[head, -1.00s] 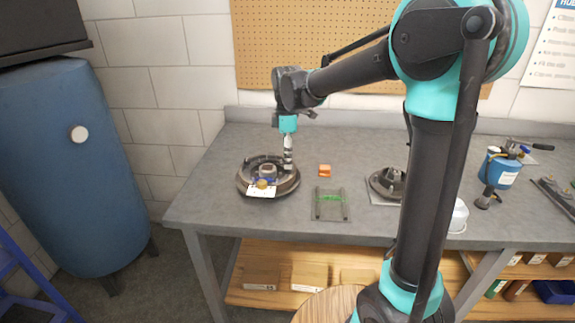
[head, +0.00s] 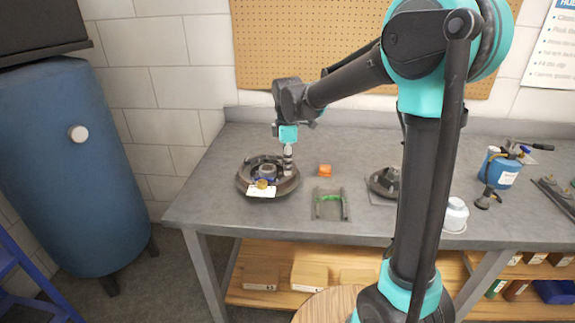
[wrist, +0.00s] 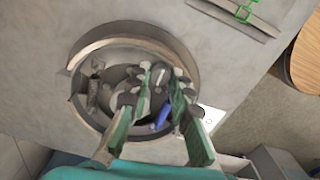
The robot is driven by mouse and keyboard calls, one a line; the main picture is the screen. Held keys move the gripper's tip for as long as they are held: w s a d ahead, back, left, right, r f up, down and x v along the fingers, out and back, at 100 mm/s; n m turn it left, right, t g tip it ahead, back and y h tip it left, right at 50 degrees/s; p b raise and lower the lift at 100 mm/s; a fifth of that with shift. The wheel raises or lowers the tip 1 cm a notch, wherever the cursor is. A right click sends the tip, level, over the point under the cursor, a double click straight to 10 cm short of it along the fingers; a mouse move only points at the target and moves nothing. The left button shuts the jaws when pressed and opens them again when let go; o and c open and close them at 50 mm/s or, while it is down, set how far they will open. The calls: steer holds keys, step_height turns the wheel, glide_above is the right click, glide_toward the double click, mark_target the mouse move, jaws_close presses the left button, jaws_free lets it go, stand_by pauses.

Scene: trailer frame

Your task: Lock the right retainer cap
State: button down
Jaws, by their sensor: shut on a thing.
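A round dark brake assembly (head: 249,188) lies flat at the left of the bench. It has a grey hub (head: 267,172) in its middle and a white card (head: 261,192) at its front edge. My gripper (head: 288,170) points down over the right side of the assembly. In the wrist view my gripper (wrist: 158,80) has its fingertips close together on a small part inside the ring, at the right retainer's place. The fingers hide most of that cap. A blue piece (wrist: 163,116) shows beside the fingers, and a coil-like part (wrist: 93,90) shows at the ring's left.
Further right are a dark part on a plate (head: 384,183), a white container (head: 455,215) and a blue canister (head: 500,168).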

steer(key=shift+m, duration=0.3)
steer(key=m, duration=1.7)
stand_by(0.6)
steer(key=c, duration=1.4)
jaws_free()
steer(key=shift+o, duration=0.2)
steer(key=shift+r, duration=0.1)
